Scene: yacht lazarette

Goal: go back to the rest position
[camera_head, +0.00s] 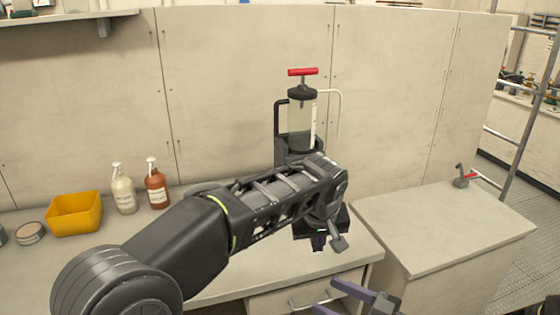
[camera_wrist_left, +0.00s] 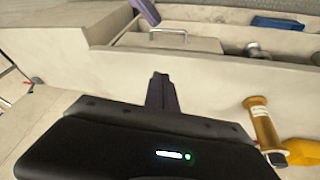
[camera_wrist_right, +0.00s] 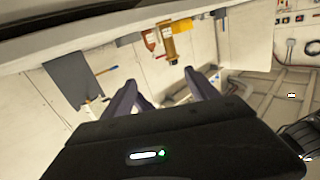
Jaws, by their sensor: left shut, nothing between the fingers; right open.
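My left arm reaches across the middle of the head view. Its gripper (camera_head: 320,241) hangs over the front right part of the counter, shut and empty. In the left wrist view its dark fingers (camera_wrist_left: 160,88) are together. My right gripper (camera_head: 326,298) is lower, at the bottom of the head view in front of the drawer, with two purple fingers spread. In the right wrist view the fingers (camera_wrist_right: 162,84) stand apart with nothing held between them.
The counter (camera_head: 225,290) holds a yellow bin (camera_head: 75,213), a cream bottle (camera_head: 123,192), a brown bottle (camera_head: 156,187) and a red-handled pump (camera_head: 301,120) behind my left arm. A drawer (camera_head: 300,300) is below. A separate cabinet top (camera_head: 440,228) stands right.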

